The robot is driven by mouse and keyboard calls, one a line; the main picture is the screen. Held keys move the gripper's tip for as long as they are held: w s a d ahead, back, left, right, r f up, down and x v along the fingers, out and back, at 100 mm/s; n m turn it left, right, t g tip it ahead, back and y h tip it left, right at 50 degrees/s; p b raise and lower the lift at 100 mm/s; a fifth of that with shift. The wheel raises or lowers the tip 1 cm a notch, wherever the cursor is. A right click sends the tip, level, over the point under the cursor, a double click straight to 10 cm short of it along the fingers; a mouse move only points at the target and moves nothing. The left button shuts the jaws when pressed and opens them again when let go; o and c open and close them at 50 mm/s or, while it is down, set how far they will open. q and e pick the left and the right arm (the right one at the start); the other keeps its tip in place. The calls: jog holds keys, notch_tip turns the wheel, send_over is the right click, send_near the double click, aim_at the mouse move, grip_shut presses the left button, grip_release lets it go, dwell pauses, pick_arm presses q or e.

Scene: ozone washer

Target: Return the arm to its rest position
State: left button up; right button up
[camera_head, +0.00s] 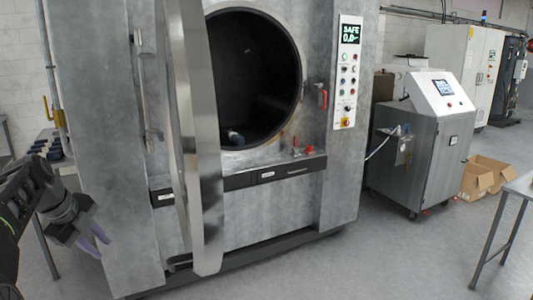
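My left gripper (100,243) is at the lower left, in front of the washer's left panel, at the end of my dark arm. Its two pale purple fingers stand a little apart with nothing visible between them, so it is open and empty. The large grey metal washer (110,150) fills the middle. Its door (192,130) is swung open and seen nearly edge-on. The round chamber (262,80) is dark inside, with a small dark blue-and-white object (235,137) near its lower rim. My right gripper is not in view.
A control panel (348,75) reads SAFE. A ledge (270,160) with small red parts runs below the opening. A grey console (420,140), cardboard boxes (484,177) and a table edge (522,185) are at the right. Several dark items (50,145) stand at the left.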

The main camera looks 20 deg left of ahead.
pick_arm(q)
jog(key=w+d+f+n, duration=0.1)
jog(key=w+f+n, duration=0.2)
jog(key=f+n, duration=0.25)
jog(key=w+d+f+n+t+y, duration=0.1)
jog(key=w+f+n, duration=0.25)
jog(key=f, duration=0.35)
jog(key=w+d+f+n, duration=0.1)
jog(key=w+f+n, duration=0.1)
jog(key=f+n, duration=0.35)
jog(key=d+f+n, duration=0.5)
jog(key=d+f, duration=1)
jog(key=s+d+f+n+h, duration=0.1)
jog(key=s+d+f, duration=0.15)
jog(key=d, duration=0.35)
jog(key=s+d+f+n+g+h, duration=0.1)
jog(key=s+d+f, duration=0.1)
jog(key=d+f, duration=0.25)
jog(key=s+d+f+n+h, duration=0.1)
jog(key=s+d+f, duration=0.15)
jog(key=d, duration=0.35)
jog(key=s+d+f+m+g+h, duration=0.1)
jog(key=s+d+f+g, duration=0.1)
jog(key=s+d, duration=0.6)
jog(key=s+d+f+m+g+h, duration=0.1)
jog(key=s+d+f+m+g, duration=0.1)
jog(key=s+d, duration=0.7)
jog(key=shift+s+f, duration=0.3)
jog(key=shift+f, duration=0.25)
